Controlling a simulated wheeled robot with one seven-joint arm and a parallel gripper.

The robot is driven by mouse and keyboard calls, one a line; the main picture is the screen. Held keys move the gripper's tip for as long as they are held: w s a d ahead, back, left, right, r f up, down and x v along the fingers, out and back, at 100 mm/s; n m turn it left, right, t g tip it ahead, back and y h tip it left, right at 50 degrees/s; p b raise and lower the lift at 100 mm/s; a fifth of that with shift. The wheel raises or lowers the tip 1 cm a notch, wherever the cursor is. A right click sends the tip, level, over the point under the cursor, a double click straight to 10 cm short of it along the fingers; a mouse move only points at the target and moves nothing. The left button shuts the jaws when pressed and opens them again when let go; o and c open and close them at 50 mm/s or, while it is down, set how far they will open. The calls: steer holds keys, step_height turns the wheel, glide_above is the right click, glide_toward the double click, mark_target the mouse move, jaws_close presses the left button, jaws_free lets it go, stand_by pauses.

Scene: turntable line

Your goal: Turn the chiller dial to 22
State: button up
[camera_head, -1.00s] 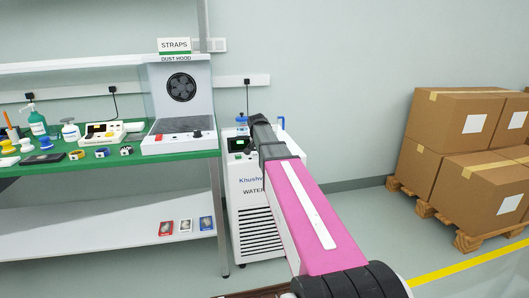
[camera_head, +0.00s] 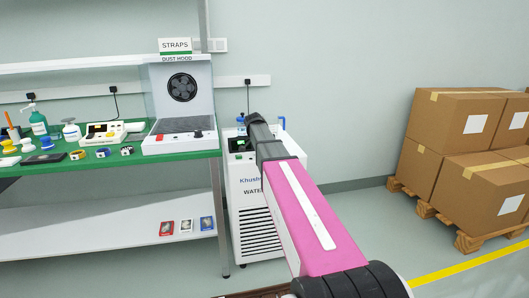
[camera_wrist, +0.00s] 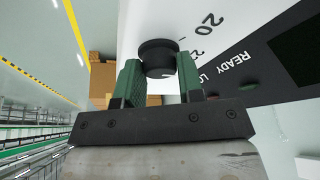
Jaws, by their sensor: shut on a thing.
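The chiller (camera_head: 258,210) is a white cabinet with a vent grille, standing right of the bench. Its dial, a black round knob (camera_wrist: 157,55), shows in the wrist view on the white panel, with the printed mark "20" and part of another number beside it. My gripper (camera_wrist: 160,78) is shut on the knob, one green finger on each side. The knob's pointer and exact setting cannot be read. In the head view my arm hides the dial and the fingers. A dark panel with the word "READY" (camera_wrist: 235,62) lies right of the dial.
The green bench (camera_head: 100,160) with small items and a dust hood (camera_head: 180,100) stands left of the chiller. Stacked cardboard boxes (camera_head: 455,140) on pallets stand at the right. Floor between chiller and boxes is clear. Blue fittings (camera_head: 282,122) rise from the chiller's top.

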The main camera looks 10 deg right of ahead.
steer(key=o, duration=0.9)
steer(key=v, duration=1)
steer(key=shift+s+a+r, duration=0.1)
steer(key=shift+r, duration=0.25)
steer(key=s+a+f+n+y, duration=0.1)
steer(key=s+f+n, duration=0.3)
steer(key=s+f, duration=0.6)
steer(key=s+a+f+n+g+y, duration=0.1)
steer(key=s+f+n, duration=0.3)
steer(key=s+f, duration=0.5)
steer(key=s+a+f+n+g+y, duration=0.1)
steer(key=s+f+n, duration=0.3)
steer(key=s+f, duration=0.6)
steer(key=shift+s+a+f+y, duration=0.1)
steer(key=shift+s+f+y, duration=0.15)
steer(key=shift+f, duration=0.5)
steer(key=shift+s+a+f+y, duration=0.15)
steer(key=shift+f+y, duration=0.1)
steer(key=shift+f, duration=0.55)
